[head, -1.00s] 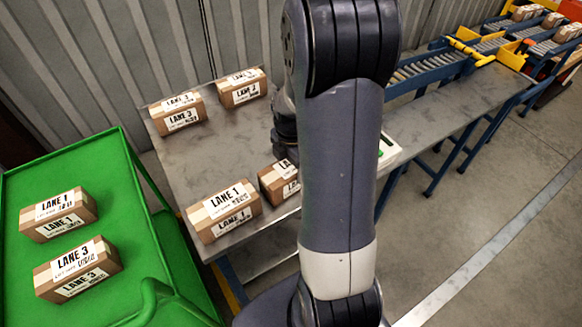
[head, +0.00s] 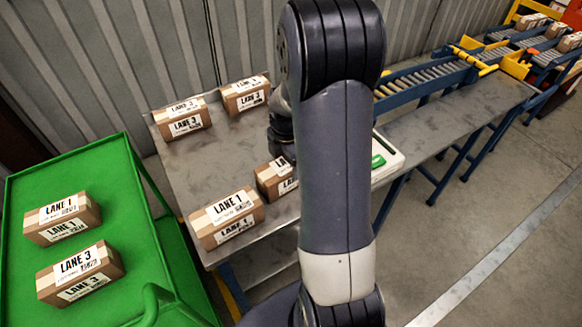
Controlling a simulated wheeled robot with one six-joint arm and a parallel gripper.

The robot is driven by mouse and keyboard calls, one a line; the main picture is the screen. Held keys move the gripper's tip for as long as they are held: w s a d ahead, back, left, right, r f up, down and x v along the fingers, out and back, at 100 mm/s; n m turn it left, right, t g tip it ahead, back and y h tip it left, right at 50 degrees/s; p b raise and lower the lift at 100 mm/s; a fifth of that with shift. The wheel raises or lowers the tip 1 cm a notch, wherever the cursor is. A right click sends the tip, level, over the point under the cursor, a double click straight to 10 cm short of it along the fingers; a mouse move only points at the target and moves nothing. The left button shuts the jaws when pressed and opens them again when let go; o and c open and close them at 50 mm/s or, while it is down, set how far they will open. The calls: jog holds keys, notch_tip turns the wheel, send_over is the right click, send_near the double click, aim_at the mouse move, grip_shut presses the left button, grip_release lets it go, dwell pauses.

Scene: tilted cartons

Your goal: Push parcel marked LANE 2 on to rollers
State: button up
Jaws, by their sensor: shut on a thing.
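A parcel (head: 268,183) stands on the grey metal table beside my arm. Its label shows only "LA", and my arm hides the rest, so its lane number cannot be read. No label that I can read says LANE 2. A LANE 1 parcel (head: 227,218) stands at the table's front edge. Two parcels stand at the back; the left one (head: 184,118) reads LANE 3, and the right one (head: 246,96) seems to read LANE 3 too. The rollers (head: 425,77) run at the back right, beyond my arm. My gripper is hidden behind my arm.
A green cart (head: 112,172) at the left holds a LANE 1 parcel (head: 62,217) and a LANE 3 parcel (head: 80,273). A white device with a green patch (head: 387,160) sits right of my arm. The metal table (head: 455,112) is bare at the right.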

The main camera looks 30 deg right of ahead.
jog(key=shift+m, duration=0.4)
jog(key=shift+w+a+p, duration=0.15)
jog(key=shift+w+p, duration=0.65)
jog(key=shift+w, duration=3.75)
jog(key=shift+w+a+p, duration=0.15)
jog(key=shift+w+p, duration=0.6)
jog(key=shift+w, duration=3.75)
jog(key=o, duration=0.8)
jog(key=shift+o, duration=0.2)
jog(key=shift+r, duration=0.1)
notch_tip(320, 180, up, 11)
jog(key=b, duration=0.1)
jog(key=shift+b, duration=0.35)
jog(key=shift+f, duration=0.2)
